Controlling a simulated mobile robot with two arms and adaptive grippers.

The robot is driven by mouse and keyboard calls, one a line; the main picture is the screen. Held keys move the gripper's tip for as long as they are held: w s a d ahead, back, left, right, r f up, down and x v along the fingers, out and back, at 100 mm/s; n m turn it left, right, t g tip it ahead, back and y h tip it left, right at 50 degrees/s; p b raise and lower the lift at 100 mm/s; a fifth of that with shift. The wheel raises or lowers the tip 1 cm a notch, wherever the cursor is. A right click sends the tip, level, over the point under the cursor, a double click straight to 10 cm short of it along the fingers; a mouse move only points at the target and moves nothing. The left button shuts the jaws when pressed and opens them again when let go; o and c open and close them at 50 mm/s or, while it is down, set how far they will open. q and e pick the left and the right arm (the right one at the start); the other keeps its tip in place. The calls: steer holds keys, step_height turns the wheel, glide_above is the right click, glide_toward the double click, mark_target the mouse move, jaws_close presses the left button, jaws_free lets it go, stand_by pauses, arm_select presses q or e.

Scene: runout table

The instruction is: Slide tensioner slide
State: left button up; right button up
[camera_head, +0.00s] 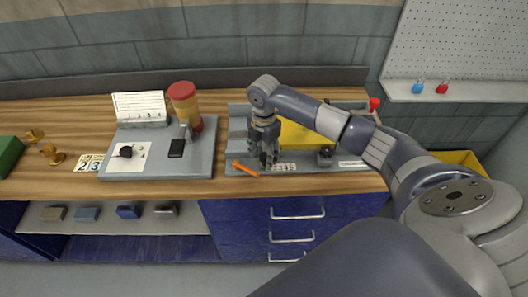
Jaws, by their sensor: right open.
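A grey base plate (340,180) lies on the right part of the wooden bench. It carries a yellow block (295,136), an orange bar (245,168) at its front left and a small dark part (325,157) at its right. A red knob (374,103) stands at its back right. I cannot tell which part is the tensioner slide; my arm and gripper hide some of the plate. My right gripper (266,160) points down over the plate's left half, just right of the orange bar. It is open, and contact with anything is unclear. My left gripper is not in view.
Another grey plate (200,163) to the left holds a red-capped yellow cylinder (186,105) and a black block (176,148). Brass pieces (52,154) and a green box (9,154) lie farther left. Blue drawers (235,213) are below. Padlocks (441,87) sit on a shelf.

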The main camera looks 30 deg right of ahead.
steer(key=shift+c, duration=0.5)
jaws_close()
steer(key=shift+s+d, duration=0.35)
steer(key=shift+d, duration=0.2)
steer(key=shift+s+d, duration=0.3)
steer(key=shift+d, duration=0.2)
steer(key=shift+s+d, duration=0.1)
steer(key=shift+d, duration=0.05)
steer(key=shift+o, duration=0.5)
jaws_free()
steer(key=shift+r, duration=0.1)
step_height(320, 180, up, 12)
